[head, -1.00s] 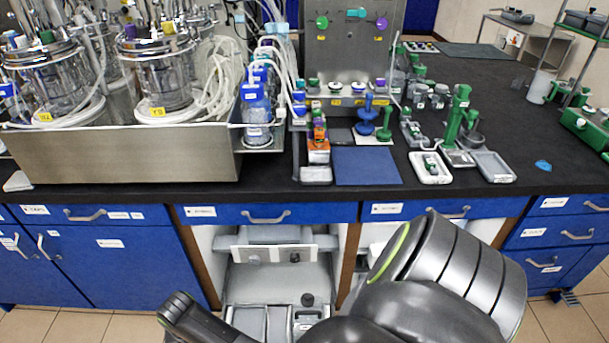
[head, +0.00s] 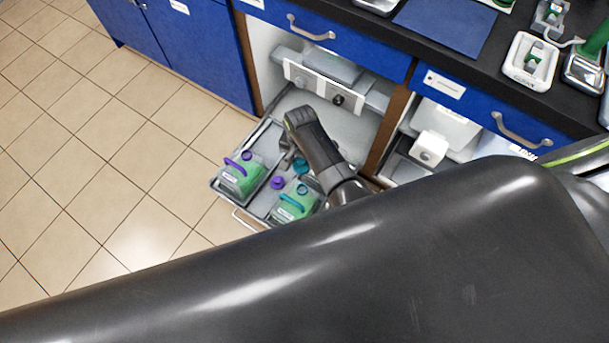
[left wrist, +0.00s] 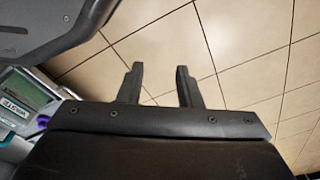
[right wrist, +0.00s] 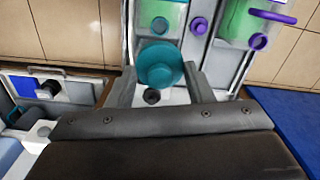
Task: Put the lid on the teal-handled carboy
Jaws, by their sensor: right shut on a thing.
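The teal-handled carboy (head: 293,207), holding green liquid, stands in the pulled-out tray. Its teal neck (right wrist: 160,25) shows in the right wrist view. My right gripper (right wrist: 158,76) is shut on a round teal lid (right wrist: 161,66), which also shows in the head view (head: 300,165). The lid is beside the carboy's neck in the picture, apart from it; its height is unclear. My left gripper (left wrist: 155,72) is open and empty, with floor tiles behind its fingers. It is not clearly seen in the head view.
A purple-handled carboy (head: 240,175) stands at the left of the tray (head: 222,190). A loose purple cap (head: 278,183) lies between the carboys. Cabinet shelving is behind, a blue drawer front (head: 345,45) above. Floor left of the tray is clear.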

